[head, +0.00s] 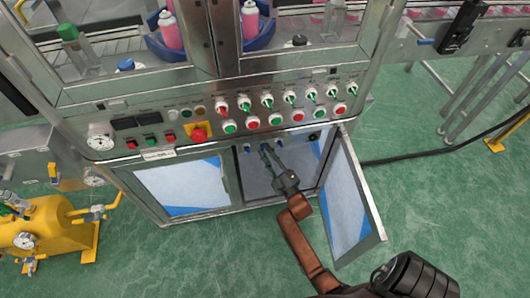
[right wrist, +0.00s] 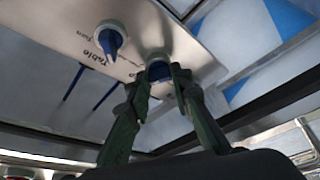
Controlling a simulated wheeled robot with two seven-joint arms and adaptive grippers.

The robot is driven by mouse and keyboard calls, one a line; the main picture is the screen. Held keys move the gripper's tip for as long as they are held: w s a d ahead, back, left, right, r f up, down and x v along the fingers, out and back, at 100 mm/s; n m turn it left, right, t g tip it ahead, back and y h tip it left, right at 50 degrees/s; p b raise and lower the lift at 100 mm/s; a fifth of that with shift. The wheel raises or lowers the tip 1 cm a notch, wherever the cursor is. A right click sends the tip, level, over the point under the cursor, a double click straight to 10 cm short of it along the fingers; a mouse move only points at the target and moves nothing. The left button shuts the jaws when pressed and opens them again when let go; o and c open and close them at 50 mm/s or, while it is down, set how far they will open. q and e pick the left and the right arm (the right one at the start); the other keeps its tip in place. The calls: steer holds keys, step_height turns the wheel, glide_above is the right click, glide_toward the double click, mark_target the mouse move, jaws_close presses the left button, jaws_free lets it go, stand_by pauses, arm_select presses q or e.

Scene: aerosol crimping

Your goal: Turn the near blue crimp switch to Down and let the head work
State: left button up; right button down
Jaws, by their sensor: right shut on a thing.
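My right gripper (head: 267,152) reaches into the open lower cabinet of the machine, at the row of small blue switches on its inner panel. In the right wrist view, the gripper (right wrist: 162,78) is shut on a blue switch (right wrist: 158,70) with a pale round base. The fingers stand on either side of the knob and hide part of it. The label of this switch and its exact setting cannot be read. A second blue switch (right wrist: 110,40), labelled "Table Turn", sits beside it, untouched. My left gripper is not in view.
The cabinet door (head: 347,195) stands open to the right of my right arm. Above is a control panel with red and green knobs (head: 268,102) and a red emergency button (head: 198,134). A yellow pump unit (head: 30,235) stands at left. Green floor is free at front.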

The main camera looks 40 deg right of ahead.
steer(key=shift+f+m+h, duration=0.2)
steer(key=shift+m+h, duration=0.4)
steer(key=shift+m, duration=0.8)
steer(key=c, duration=1.7)
jaws_free()
steer(key=shift+r, duration=0.1)
step_height(320, 180, up, 10)
steer(key=shift+f, duration=0.1)
